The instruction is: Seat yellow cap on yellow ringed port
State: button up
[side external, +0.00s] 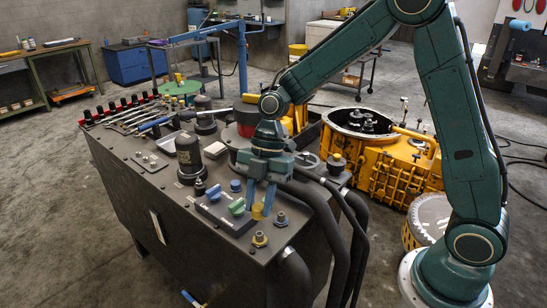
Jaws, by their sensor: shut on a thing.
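My gripper (260,208) points straight down over the right end of the dark bench top. Its jaws are shut on the small yellow cap (257,212), which shows between and just below the fingertips. The cap is at the right end of a dark cap block (222,217); I cannot tell whether it touches the block or is lifted. The yellow ringed port (260,240) is a short grey fitting near the front right edge of the bench, in front of the gripper and apart from the cap.
A green cap (237,207) and a blue cap (213,193) stand beside the gripper, with another blue cap (235,185) behind. A grey port (281,219) stands close right. Thick black hoses (325,225) run along the right edge. A black canister (189,157) stands left.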

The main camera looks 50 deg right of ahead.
aim_at(259, 234)
jog(key=shift+f, duration=0.15)
jog(key=shift+f, duration=2.4)
jog(key=shift+f, duration=1.35)
jog(key=o, duration=1)
jog(key=shift+w+d+r, duration=0.1)
jog(key=shift+r, duration=0.05)
jog(key=v, duration=1.3)
jog(key=shift+d+r, duration=0.15)
jog(key=shift+r, duration=0.05)
jog(key=shift+r, duration=0.15)
notch_tip(259, 234, up, 7)
